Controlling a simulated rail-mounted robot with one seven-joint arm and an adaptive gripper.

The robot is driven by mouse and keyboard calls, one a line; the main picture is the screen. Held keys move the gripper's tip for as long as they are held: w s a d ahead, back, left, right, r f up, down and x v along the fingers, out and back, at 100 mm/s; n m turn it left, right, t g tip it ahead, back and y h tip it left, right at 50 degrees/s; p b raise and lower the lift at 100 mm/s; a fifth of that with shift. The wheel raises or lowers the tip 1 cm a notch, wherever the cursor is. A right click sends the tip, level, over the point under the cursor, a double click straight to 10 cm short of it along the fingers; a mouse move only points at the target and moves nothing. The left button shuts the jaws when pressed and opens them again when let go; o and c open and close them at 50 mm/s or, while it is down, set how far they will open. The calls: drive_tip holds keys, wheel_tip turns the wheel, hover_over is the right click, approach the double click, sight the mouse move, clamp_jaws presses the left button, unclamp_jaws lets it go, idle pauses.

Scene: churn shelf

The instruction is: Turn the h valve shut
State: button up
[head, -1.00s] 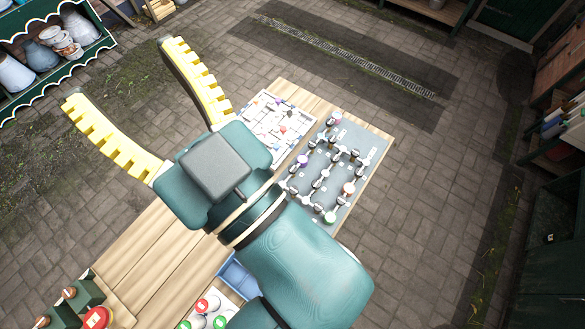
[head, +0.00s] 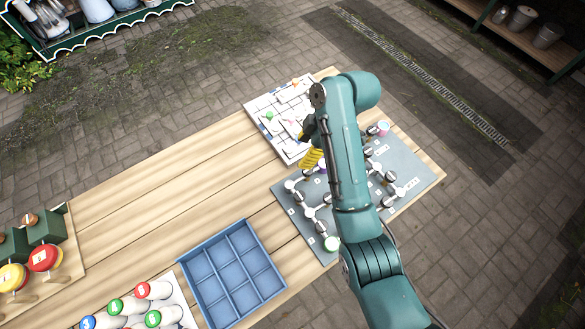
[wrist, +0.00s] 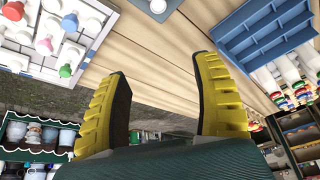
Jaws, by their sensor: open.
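The grey valve panel (head: 415,160) lies at the right end of the wooden table in the head view. It carries white pipe joints and several dark valves, such as one valve (head: 389,202) on its right part. The labels are too small to read, so I cannot tell which valve is h. My gripper (wrist: 165,95) is open and empty in the wrist view, its yellow ribbed fingers wide apart. In the head view a yellow finger (head: 311,158) shows beside my arm, over the panel's far left edge. My arm hides the panel's middle. A grey panel corner (wrist: 155,10) shows at the wrist view's top.
A white maze-like board (head: 265,105) with coloured pieces lies beyond the panel. A blue compartment tray (head: 194,279) stands left of it, near white bottles (head: 125,307) with coloured caps. The table's middle (head: 165,190) is clear.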

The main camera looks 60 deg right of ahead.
sight(308, 172)
drive_tip(key=s+d+f+m+b, duration=0.2)
drive_tip(key=s+d+f, duration=0.1)
drive_tip(key=s+d, duration=0.25)
drive_tip(key=shift+t+h, duration=0.3)
drive_tip(key=shift+h, duration=0.1)
drive_tip(key=x, duration=0.5)
drive_tip(key=b+x, duration=0.1)
drive_tip(key=x, duration=0.9)
drive_tip(key=shift+s+f, duration=0.2)
drive_tip(key=shift+f, duration=0.3)
clamp_jaws()
